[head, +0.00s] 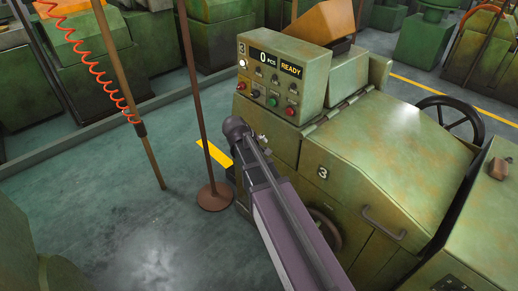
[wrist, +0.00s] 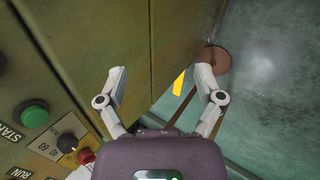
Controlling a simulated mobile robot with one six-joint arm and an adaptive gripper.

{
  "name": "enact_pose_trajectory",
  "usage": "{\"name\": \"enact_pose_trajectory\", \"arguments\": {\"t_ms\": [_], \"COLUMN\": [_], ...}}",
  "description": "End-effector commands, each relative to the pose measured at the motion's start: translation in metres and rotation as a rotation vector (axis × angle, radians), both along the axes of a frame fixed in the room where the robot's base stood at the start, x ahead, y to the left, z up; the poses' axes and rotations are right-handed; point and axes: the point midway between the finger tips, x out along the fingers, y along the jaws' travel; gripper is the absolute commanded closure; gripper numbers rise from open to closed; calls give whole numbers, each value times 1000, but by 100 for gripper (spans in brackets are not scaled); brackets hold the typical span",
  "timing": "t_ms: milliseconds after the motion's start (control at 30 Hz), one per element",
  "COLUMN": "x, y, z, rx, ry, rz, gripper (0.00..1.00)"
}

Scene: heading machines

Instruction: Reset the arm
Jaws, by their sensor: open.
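My gripper (wrist: 162,78) shows in the wrist view with its two pale fingers spread apart and nothing between them. Beyond the fingers are a green machine side and the floor. In the head view my arm reaches up from the bottom edge to the front of the green machine marked 3 (head: 400,150). The gripper itself is mostly hidden behind the arm there. The gripper is beside the machine's control panel; in the wrist view a green START button (wrist: 34,115) and a black knob (wrist: 67,143) lie left of it.
The control box (head: 285,75) reads 0 PCS and READY. A brown post on a round base (head: 215,197) stands just left of my arm. Another pole (head: 130,95) carries a coiled orange hose. A handwheel (head: 450,118) is at right. Floor at lower left is clear.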

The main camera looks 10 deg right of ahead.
Motion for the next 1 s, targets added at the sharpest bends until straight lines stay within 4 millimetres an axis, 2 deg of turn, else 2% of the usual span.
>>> {"name": "enact_pose_trajectory", "arguments": {"t_ms": [467, 567, 667, 767, 1000], "x": [0, -5, -18, -40, -114], "y": [0, -1, -4, -6, -4], "z": [0, -1, -5, -11, -28], "rx": [1, 15, 56, 128, 379], "ry": [1, 2, 6, 15, 66], "rz": [0, -13, -51, -118, -360], "gripper": [14, 14, 14, 14, 14]}}
